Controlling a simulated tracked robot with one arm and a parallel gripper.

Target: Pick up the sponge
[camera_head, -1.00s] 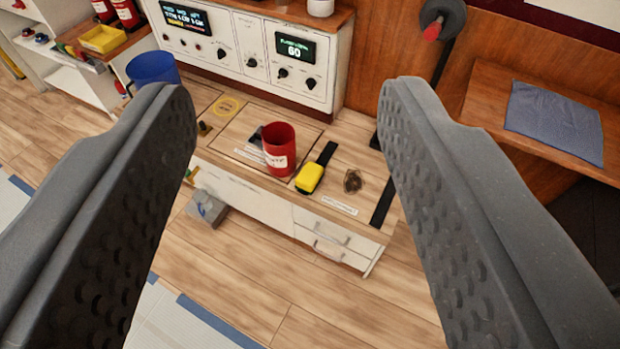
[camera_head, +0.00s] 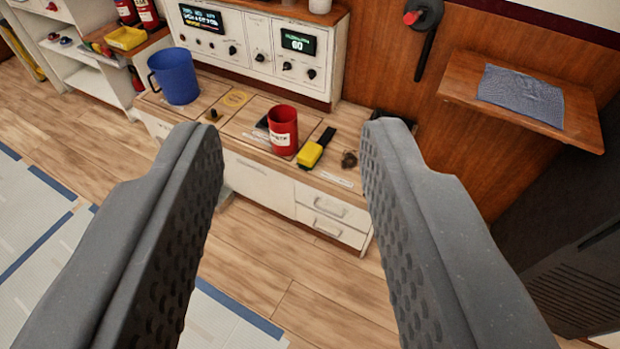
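My gripper (camera_head: 293,140) is open and empty, its two dark grey textured fingers wide apart. A yellow block-like object (camera_head: 311,153) with a black part lies on the wooden worktop, seen between the fingertips and beyond them. It may be the sponge, but I cannot tell for sure. A red mug (camera_head: 283,130) with a white label stands upright just left of it. A grey object (camera_head: 226,197) on the floor by the cabinet is mostly hidden behind the left finger.
A blue mug (camera_head: 174,76) stands at the worktop's left end. A control panel (camera_head: 258,48) backs the worktop. A blue-grey cloth (camera_head: 521,94) lies on a wooden shelf (camera_head: 590,120) at right. A yellow tray (camera_head: 126,38) is at far left. Open wooden floor lies in front of the drawers.

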